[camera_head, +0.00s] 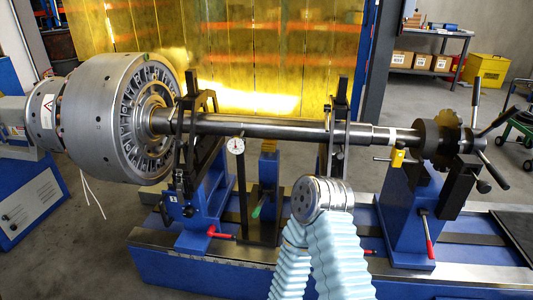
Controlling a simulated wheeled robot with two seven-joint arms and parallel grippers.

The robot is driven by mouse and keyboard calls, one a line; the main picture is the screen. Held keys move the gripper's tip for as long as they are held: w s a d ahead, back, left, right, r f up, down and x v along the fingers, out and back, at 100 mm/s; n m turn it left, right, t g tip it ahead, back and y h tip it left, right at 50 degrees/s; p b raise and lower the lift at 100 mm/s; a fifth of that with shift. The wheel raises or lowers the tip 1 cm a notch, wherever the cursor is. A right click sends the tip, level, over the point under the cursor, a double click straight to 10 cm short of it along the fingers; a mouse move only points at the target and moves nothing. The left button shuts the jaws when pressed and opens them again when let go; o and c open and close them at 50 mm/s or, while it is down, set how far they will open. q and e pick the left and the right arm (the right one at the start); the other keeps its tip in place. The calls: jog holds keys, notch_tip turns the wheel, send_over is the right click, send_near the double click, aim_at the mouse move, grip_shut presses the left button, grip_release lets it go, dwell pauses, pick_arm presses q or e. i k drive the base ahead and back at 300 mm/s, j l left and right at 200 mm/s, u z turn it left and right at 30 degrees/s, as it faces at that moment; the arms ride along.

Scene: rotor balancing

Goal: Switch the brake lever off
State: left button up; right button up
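No label marks a brake lever, so I cannot tell which lever it is. A red-handled lever (429,236) hangs down the front of the blue right pedestal. Another red handle (221,235) sticks out at the foot of the left blue support. A green handle (258,208) is tilted at the middle post. A star-shaped set of dark lever arms (476,137) sits at the right end of the shaft. A blue ribbed sleeve of my own arm with a metal joint rises at bottom centre. Neither gripper shows.
A long steel shaft (270,127) with a large grey rotor (112,118) rests across the supports. The blue machine bed (160,266) runs along the front. A shelf with boxes and a yellow bin (487,68) stand at back right.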

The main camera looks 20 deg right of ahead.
aim_at(423, 212)
jog(key=k+z, duration=0.1)
jog(key=z, duration=2.05)
jog(key=i+l, duration=0.2)
jog(key=l, duration=0.2)
jog(key=i+l+z, duration=0.1)
jog(key=l, duration=0.35)
jog(key=i, duration=0.1)
